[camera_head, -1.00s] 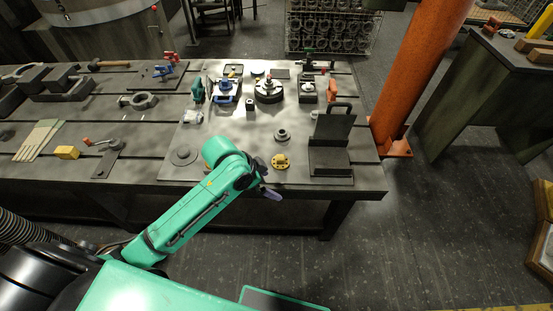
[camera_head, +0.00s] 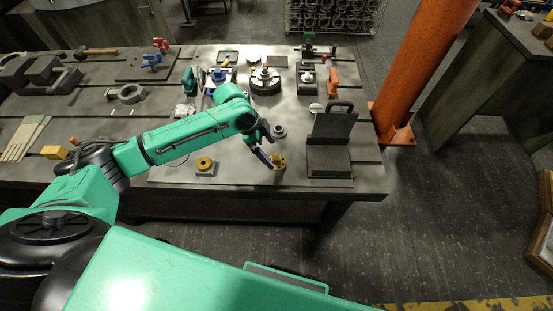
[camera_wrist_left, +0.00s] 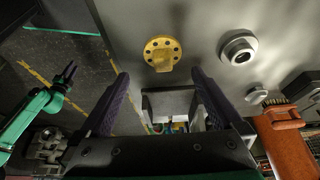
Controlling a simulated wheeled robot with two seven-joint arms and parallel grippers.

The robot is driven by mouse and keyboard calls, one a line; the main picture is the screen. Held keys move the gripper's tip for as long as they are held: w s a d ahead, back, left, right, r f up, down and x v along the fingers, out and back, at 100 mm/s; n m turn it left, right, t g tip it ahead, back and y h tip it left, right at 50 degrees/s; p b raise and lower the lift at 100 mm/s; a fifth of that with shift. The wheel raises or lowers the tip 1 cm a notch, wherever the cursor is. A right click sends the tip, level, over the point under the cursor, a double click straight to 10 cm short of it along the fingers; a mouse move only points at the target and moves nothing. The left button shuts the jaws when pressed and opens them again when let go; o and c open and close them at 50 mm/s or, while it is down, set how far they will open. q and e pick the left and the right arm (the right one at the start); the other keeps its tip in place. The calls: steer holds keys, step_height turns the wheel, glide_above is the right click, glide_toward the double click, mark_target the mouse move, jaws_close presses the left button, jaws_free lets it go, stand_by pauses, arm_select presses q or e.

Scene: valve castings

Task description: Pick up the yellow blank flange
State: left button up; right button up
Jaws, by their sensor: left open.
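The yellow blank flange (camera_head: 279,163) lies on the grey table near its front edge. It is a round disc with holes around its rim and a raised yellow piece on it; it also shows in the left wrist view (camera_wrist_left: 162,47). My left gripper (camera_head: 273,152) is open and empty, just left of and above the flange. In the left wrist view the flange lies beyond and between the two purple fingertips (camera_wrist_left: 159,77), not touching them. My right gripper (camera_wrist_left: 68,72) shows small at the left of the wrist view, away from the table; its jaw state is unclear.
A grey round fitting (camera_head: 279,131) lies just behind the flange. A dark angle plate with a handle (camera_head: 330,155) stands to its right. A yellow ring on a grey block (camera_head: 205,171) sits to the left. An orange column (camera_head: 410,70) rises beyond the table's right edge.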

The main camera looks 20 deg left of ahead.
mark_target(276, 157)
arm_select(q)
steer(key=x, duration=0.5)
steer(key=shift+w+d+f+p, duration=0.1)
steer(key=shift+w+f+p, duration=0.15)
steer(key=shift+f+p, duration=0.15)
jaws_close()
steer(key=shift+r, duration=0.1)
